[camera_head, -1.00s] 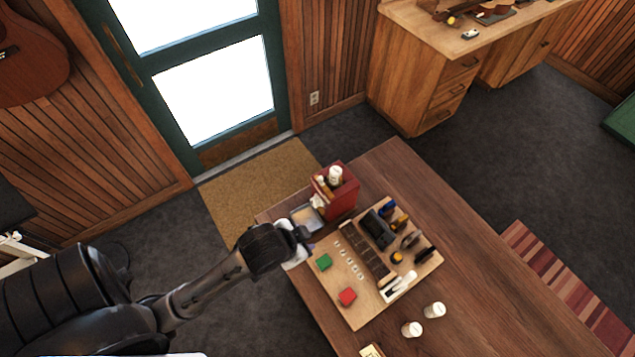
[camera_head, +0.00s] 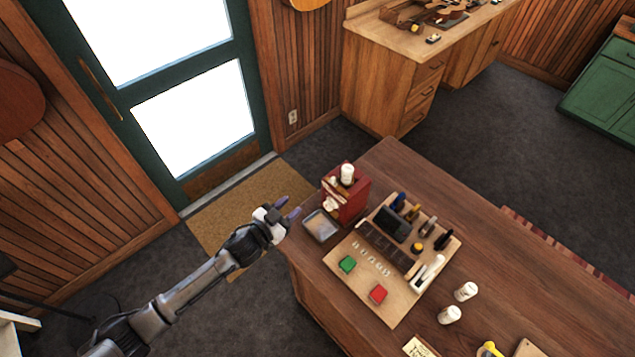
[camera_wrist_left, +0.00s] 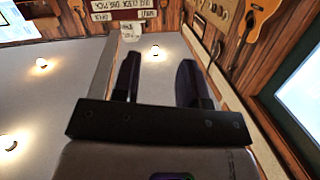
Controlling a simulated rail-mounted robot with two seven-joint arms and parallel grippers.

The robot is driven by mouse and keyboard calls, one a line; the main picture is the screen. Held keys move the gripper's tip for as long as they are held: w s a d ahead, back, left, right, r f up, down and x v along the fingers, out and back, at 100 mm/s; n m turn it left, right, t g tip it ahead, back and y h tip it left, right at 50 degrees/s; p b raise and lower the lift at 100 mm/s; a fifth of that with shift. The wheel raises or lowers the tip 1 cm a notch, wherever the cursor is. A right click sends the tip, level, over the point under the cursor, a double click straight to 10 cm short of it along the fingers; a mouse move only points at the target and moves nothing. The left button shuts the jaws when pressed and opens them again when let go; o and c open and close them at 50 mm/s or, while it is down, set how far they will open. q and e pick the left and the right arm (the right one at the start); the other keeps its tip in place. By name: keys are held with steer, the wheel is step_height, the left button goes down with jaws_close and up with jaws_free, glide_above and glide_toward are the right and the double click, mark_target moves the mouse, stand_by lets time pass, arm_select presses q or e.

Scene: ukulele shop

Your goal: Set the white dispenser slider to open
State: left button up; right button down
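A red dispenser box (camera_head: 345,192) stands at the table's far left corner. White parts show on its left face, likely including the white slider (camera_head: 331,203), but its position is too small to tell. A white cylinder (camera_head: 347,173) stands on top of the box. My left gripper (camera_head: 287,208) is just off the table's left edge, to the left of the dispenser and apart from it. Its two dark fingers are spread and empty, as the left wrist view (camera_wrist_left: 158,70) shows. The dispenser is not recognisable in the wrist view. My right gripper is out of view.
A grey tray (camera_head: 320,239) sits in front of the dispenser, near my left gripper. The table's far right part is clear.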

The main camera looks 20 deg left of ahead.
mark_target(332, 179)
arm_select(q)
steer(key=w+d+h, duration=0.1)
steer(key=w+d, duration=0.1)
steer(key=w, duration=0.2)
steer(key=w+d+r+p, duration=0.1)
steer(key=w+d, duration=0.2)
steer(key=w, duration=0.1)
steer(key=w+d+r+h, duration=0.1)
steer(key=w+d, duration=0.1)
steer(key=w, duration=0.2)
steer(key=shift+w+d+n+t+h, duration=0.2)
steer(key=shift+w+n+t+h, duration=0.1)
steer(key=shift+n, duration=0.1)
jaws_close()
stand_by(0.4)
